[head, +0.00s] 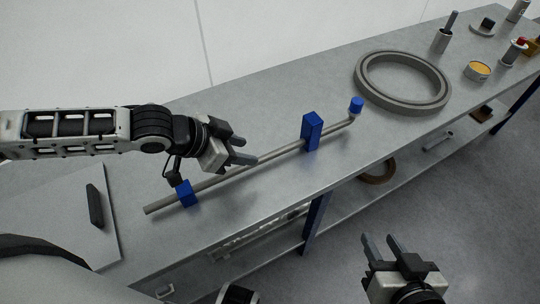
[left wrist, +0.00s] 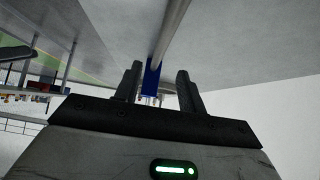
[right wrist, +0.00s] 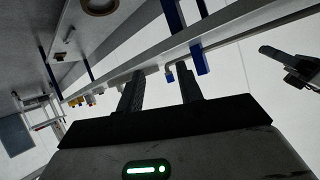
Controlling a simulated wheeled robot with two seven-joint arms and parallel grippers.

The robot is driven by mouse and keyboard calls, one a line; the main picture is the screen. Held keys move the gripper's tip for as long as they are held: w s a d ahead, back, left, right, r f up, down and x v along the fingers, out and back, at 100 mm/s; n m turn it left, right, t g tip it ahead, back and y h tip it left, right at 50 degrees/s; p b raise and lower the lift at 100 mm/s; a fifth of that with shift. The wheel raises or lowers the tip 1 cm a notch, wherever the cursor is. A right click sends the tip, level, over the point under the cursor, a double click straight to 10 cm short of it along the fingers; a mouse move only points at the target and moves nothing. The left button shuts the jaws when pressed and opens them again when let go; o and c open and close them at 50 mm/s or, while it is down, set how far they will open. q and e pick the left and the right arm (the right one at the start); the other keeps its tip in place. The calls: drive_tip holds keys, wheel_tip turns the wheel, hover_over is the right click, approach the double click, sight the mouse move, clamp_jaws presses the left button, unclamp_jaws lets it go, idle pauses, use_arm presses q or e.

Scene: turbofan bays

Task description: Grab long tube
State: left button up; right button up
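The long tube (head: 278,155) is a thin grey pipe lying across blue supports on the grey workbench, with a bent right end at a blue cap (head: 356,105). One blue block (head: 312,131) stands toward its right, another (head: 186,193) near its left end. My left gripper (head: 243,156) is open just over the tube's middle. In the left wrist view the tube (left wrist: 172,35) runs between the spread fingers (left wrist: 158,88), with a blue block beyond; I cannot tell whether they touch it. My right gripper (head: 382,244) is open and empty, in front of the bench; its fingers (right wrist: 160,92) are apart.
A large grey ring (head: 403,80) lies on the bench to the right of the tube. Beyond it stand a dark-handled tool in a cup (head: 443,38), a yellow-topped tin (head: 477,71) and small parts. A lower shelf (head: 270,238) holds several items. A dark flat object (head: 95,205) lies at left.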

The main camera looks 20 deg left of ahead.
sight(268, 155)
use_arm(q)
drive_tip(key=shift+x, duration=0.9)
drive_tip(key=shift+w+d+f, duration=0.3)
drive_tip(key=shift+f, duration=0.1)
drive_tip(key=b+x, duration=0.2)
drive_tip(key=x, duration=0.2)
drive_tip(key=shift+d+f, duration=0.1)
drive_tip(key=shift+d, duration=0.05)
drive_tip(key=shift+w+d+f, duration=0.15)
drive_tip(key=shift+w+f, duration=0.1)
use_arm(e)
drive_tip(key=shift+g, duration=0.5)
drive_tip(key=f, duration=0.3)
drive_tip(key=w+a+f, duration=0.1)
drive_tip(key=shift+f, duration=0.4)
use_arm(q)
clamp_jaws()
drive_tip(key=shift+r, duration=0.15)
use_arm(e)
drive_tip(key=shift+a+r, duration=0.1)
drive_tip(key=shift+r, duration=0.05)
